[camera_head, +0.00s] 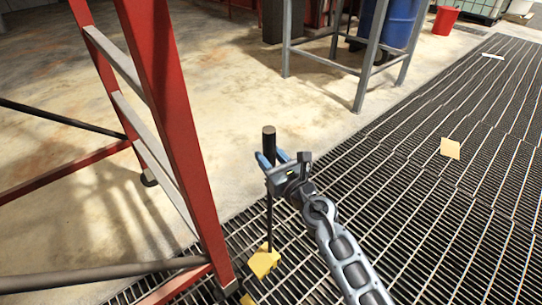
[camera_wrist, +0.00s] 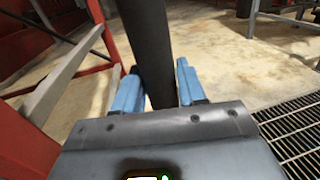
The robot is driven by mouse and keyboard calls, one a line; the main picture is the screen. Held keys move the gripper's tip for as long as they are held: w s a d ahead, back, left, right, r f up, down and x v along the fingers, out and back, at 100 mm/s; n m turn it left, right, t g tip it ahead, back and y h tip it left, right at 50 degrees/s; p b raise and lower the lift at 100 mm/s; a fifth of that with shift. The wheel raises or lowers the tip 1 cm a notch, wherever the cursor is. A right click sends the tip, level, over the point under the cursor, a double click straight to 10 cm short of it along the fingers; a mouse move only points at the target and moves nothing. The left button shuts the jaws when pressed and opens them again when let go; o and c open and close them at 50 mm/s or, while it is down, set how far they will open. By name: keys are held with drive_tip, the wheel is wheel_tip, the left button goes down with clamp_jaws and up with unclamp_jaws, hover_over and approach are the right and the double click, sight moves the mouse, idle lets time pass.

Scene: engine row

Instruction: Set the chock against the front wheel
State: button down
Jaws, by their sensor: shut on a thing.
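My gripper (camera_head: 272,160) is shut on the upper part of a dark upright handle (camera_head: 269,142). The handle runs down as a thin rod to a yellow chock (camera_head: 264,262) over the grating, beside the foot of a red ladder frame (camera_head: 178,120). I cannot tell whether the chock touches the grating. In the wrist view, the blue fingers (camera_wrist: 157,92) stand either side of the dark handle (camera_wrist: 146,45). A small dark wheel (camera_head: 149,178) shows at the frame's far foot. Which wheel is the front one is unclear.
Another yellow piece (camera_head: 450,148) lies on the grating (camera_head: 410,200) to the right. A yellow bit (camera_head: 247,299) shows at the bottom edge. A grey stand (camera_head: 325,68), blue drum (camera_head: 400,22) and red bucket (camera_head: 445,20) are behind. The concrete floor (camera_head: 230,90) between is mostly clear.

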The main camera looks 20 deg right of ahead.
drive_tip(key=shift+s+a+r+p, duration=0.1)
drive_tip(key=shift+s+a+p, duration=0.15)
drive_tip(key=shift+a, duration=0.4)
drive_tip(key=shift+s+a+r+p, duration=0.15)
drive_tip(key=shift+s+a+p, duration=0.05)
drive_tip(key=shift+a, duration=0.45)
drive_tip(key=shift+s+a+r+p, duration=0.1)
drive_tip(key=shift+s+a+p, duration=0.15)
drive_tip(key=shift+a, duration=0.4)
idle(1.5)
drive_tip(key=shift+f, duration=0.1)
idle(0.4)
drive_tip(key=c, duration=1)
unclamp_jaws()
drive_tip(key=o, duration=0.4)
drive_tip(key=shift+f, duration=0.2)
drive_tip(key=shift+o, duration=0.2)
drive_tip(key=s, duration=0.8)
drive_tip(key=shift+d, duration=0.45)
